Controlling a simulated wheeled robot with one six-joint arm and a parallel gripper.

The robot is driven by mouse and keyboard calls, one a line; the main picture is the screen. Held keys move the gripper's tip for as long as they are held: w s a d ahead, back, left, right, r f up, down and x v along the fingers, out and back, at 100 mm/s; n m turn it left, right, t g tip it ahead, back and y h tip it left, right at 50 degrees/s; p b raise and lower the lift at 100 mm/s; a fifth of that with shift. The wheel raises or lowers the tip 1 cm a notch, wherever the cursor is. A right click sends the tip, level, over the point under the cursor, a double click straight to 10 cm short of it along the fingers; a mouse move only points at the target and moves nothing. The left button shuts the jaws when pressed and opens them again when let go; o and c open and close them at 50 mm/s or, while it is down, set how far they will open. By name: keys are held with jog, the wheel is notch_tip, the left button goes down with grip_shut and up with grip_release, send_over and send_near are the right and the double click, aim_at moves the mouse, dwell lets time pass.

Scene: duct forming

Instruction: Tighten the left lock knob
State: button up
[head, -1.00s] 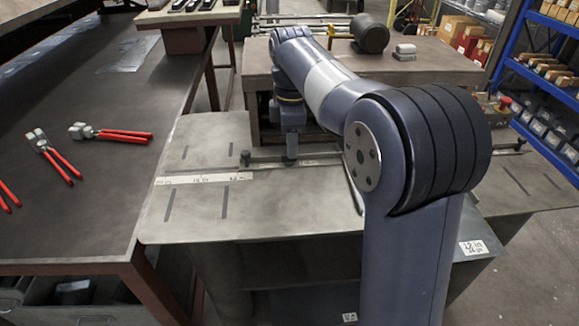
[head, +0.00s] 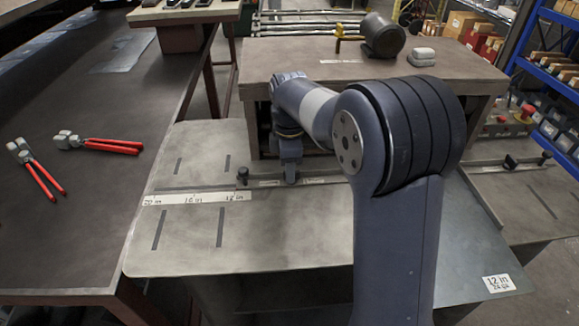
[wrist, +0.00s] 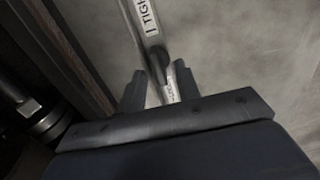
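My gripper (head: 291,180) points down at this bar, to the right of that knob. In the wrist view the two dark fingers (wrist: 160,78) stand apart, one on each side of a narrow dark part of the bar. I cannot tell whether they touch it. A label reading "TIGH…" (wrist: 149,18) lies above the fingertips. A second label (wrist: 171,92), partly hidden, lies between the fingers.
A dark bench (head: 80,225) with red-handled pliers (head: 105,146) stands at the left. A brown workbench (head: 290,68) is behind my gripper. A blue shelf rack (head: 535,70) stands at the right. My arm hides part of the metal table.

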jog(key=shift+c, duration=0.3)
grip_shut()
dwell(0.4)
jog(key=m+p, duration=0.2)
jog(key=m, duration=0.1)
jog(key=shift+r, duration=0.1)
jog(key=m+p, duration=0.1)
jog(key=m, duration=0.2)
jog(key=shift+w+m+p, duration=0.15)
jog(key=shift+m+p, duration=0.25)
jog(key=m+p, duration=0.1)
jog(key=m, duration=0.4)
jog(key=shift+w+d+p, duration=0.1)
jog(key=shift+d+p, duration=0.05)
jog(key=shift+p, duration=0.15)
jog(key=m+p, duration=0.1)
jog(key=m, duration=0.5)
jog(key=shift+d, duration=0.1)
